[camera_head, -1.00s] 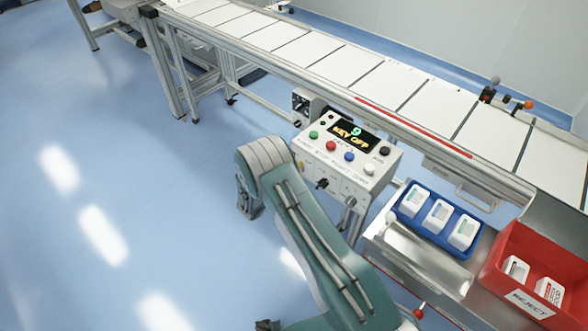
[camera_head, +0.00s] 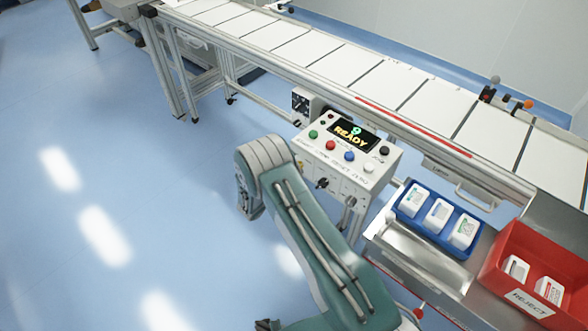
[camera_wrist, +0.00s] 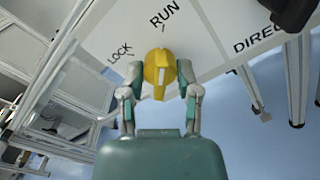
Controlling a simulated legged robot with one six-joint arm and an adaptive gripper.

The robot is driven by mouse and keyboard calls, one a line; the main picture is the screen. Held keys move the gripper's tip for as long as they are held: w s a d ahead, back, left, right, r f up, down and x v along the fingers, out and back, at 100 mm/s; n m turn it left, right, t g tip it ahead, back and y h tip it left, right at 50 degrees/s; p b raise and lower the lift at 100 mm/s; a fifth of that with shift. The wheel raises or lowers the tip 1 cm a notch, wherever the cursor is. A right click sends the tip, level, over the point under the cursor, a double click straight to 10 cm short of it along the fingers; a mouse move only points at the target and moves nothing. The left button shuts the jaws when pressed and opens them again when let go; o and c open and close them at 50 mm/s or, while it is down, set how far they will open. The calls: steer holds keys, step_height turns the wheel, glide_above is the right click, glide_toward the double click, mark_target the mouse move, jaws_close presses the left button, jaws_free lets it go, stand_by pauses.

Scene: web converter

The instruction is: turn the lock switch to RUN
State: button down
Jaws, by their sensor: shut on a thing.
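The lock switch is a yellow knob (camera_wrist: 156,66) with a pale stripe, on a white panel face. In the wrist view its upper end points up toward the printed RUN label (camera_wrist: 165,12), and the LOCK label (camera_wrist: 120,53) is to its left. My gripper (camera_wrist: 159,84) is shut on the knob, one finger on each side. In the head view the control box (camera_head: 345,160) has a display (camera_head: 350,135) that reads READY with a 9 above it.
Coloured push buttons line the top of the control box. A white conveyor (camera_head: 330,68) runs behind it. A blue tray (camera_head: 402,224) with white items and a red REJECT bin (camera_head: 492,279) stand to the right. The blue floor at left is clear.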

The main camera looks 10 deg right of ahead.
steer(key=shift+m, duration=0.9)
steer(key=shift+c, duration=1.8)
jaws_free()
steer(key=v, duration=1.2)
